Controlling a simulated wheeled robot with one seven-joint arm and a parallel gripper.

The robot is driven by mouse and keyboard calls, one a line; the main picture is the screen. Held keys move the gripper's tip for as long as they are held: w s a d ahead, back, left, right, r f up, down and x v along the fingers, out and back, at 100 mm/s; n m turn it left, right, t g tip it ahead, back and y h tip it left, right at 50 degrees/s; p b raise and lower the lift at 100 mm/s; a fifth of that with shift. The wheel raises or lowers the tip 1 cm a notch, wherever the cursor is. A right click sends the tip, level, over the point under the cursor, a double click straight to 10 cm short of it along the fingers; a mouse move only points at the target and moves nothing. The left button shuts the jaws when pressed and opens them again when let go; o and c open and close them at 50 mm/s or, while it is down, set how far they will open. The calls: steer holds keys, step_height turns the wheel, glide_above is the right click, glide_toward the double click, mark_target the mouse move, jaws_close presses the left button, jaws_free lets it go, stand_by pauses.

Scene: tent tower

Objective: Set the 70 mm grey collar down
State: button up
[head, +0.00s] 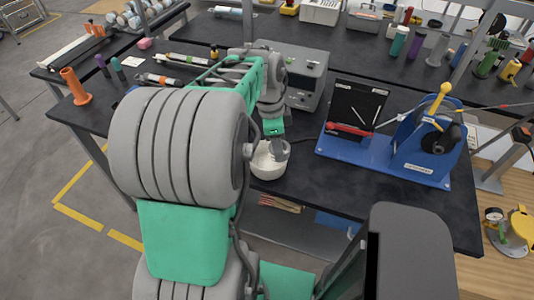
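My gripper (275,145) points down over the dark workbench (315,185), near its front edge and left of the blue stand. A round, pale off-white cup-like piece (266,171) is directly below and around the gripper's tip. A grey part shows at the tip, over the right side of the pale piece. I cannot tell whether this grey part is the collar or a finger of my gripper. The fingers are too small and too hidden to show whether they are open or shut. No other grey collar can be made out.
A blue stand (415,172) with a yellow handle and a black panel (355,103) fills the bench's right side. A grey box (297,70) stands behind the gripper. An orange cone-like piece (75,86) is at the far left. Bench space right of the pale piece is clear.

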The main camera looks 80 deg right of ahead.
steer(key=w+f, duration=0.1)
steer(key=f, duration=0.1)
steer(key=w+d+f, duration=0.1)
steer(key=w+f, duration=0.1)
steer(key=shift+f+p, duration=0.15)
steer(key=shift+p, duration=0.25)
steer(key=f, duration=0.3)
steer(key=shift+w, duration=0.2)
steer(key=shift+d+f, duration=0.1)
steer(key=shift+f, duration=0.25)
steer(key=o, duration=0.9)
steer(key=shift+f, duration=0.1)
steer(key=shift+o, duration=0.9)
